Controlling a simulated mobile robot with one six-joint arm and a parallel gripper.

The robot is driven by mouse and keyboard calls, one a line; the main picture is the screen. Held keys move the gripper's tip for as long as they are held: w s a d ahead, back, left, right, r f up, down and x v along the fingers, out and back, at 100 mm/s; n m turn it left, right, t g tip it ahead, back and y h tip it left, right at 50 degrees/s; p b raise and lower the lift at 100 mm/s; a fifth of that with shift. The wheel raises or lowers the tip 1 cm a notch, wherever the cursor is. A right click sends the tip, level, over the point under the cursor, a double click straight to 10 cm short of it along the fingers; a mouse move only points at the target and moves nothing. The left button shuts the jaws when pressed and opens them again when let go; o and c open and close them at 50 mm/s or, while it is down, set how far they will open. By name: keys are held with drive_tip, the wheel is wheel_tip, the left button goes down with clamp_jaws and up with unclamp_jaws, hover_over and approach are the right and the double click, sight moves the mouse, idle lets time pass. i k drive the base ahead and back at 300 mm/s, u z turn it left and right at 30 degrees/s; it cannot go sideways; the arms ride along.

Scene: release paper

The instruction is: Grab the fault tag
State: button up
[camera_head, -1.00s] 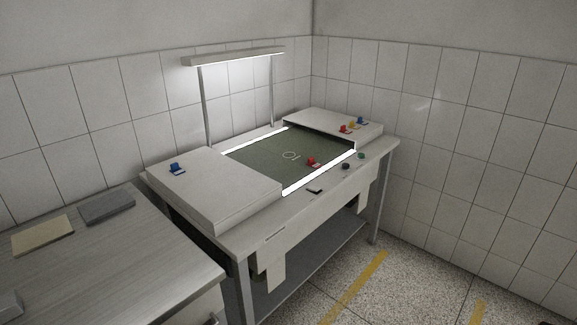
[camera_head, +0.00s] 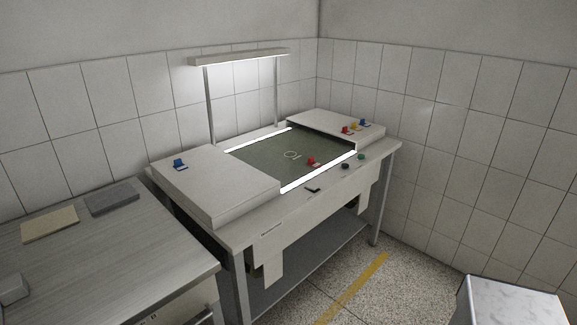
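No piece is clearly legible as the fault tag at this distance. A small red piece (camera_head: 312,161) lies on the dark green panel (camera_head: 262,163) of the lit workbench. A blue piece (camera_head: 179,164) sits on the bench's left raised white block (camera_head: 217,187). Red (camera_head: 346,130), yellow (camera_head: 354,125) and blue (camera_head: 362,122) pieces stand on the right raised block (camera_head: 322,122). My gripper is not in view.
A grey side table (camera_head: 110,255) adjoins at left. A pale box-shaped block (camera_head: 509,302) fills the lower right. Floor shows between.

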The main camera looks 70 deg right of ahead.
sight(311, 162)
drive_tip(key=u, duration=0.3)
drive_tip(key=k, duration=2)
drive_tip(key=z, duration=0.65)
drive_tip(key=i, duration=1)
drive_tip(key=u, duration=0.1)
